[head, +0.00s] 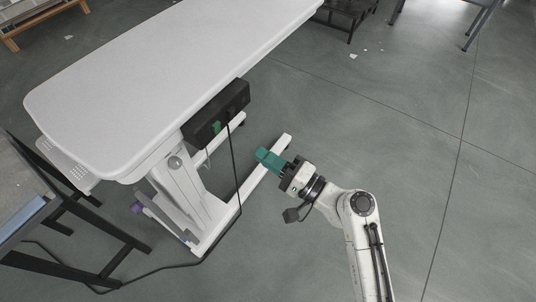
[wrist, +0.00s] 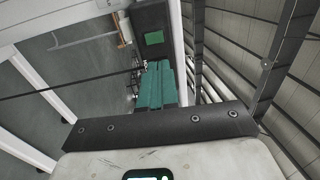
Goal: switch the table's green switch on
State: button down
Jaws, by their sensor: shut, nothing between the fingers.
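The table (head: 165,75) has a long white top on a white lift column (head: 183,190). A black box (head: 232,98) hangs under its near long edge. The green switch (head: 216,127) is on the lower left part of this box. In the wrist view the green switch (wrist: 154,38) is a small green rectangle on the dark box (wrist: 150,17), beyond my fingertips. My gripper (head: 263,155) has teal fingers, shut and empty, pointing left, to the right of and lower than the switch in the picture. The fingers (wrist: 155,70) show shut in the wrist view, apart from the switch.
A black cable (head: 235,160) hangs from the box to the floor. The table's white foot (head: 265,170) reaches out near my gripper. A dark-framed chair or stand (head: 110,235) is at the left. Open grey floor (head: 400,110) lies to the right.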

aim_at(218, 126)
jog(key=x, duration=1)
jog(key=shift+w+a, duration=0.15)
jog(key=shift+a, duration=0.15)
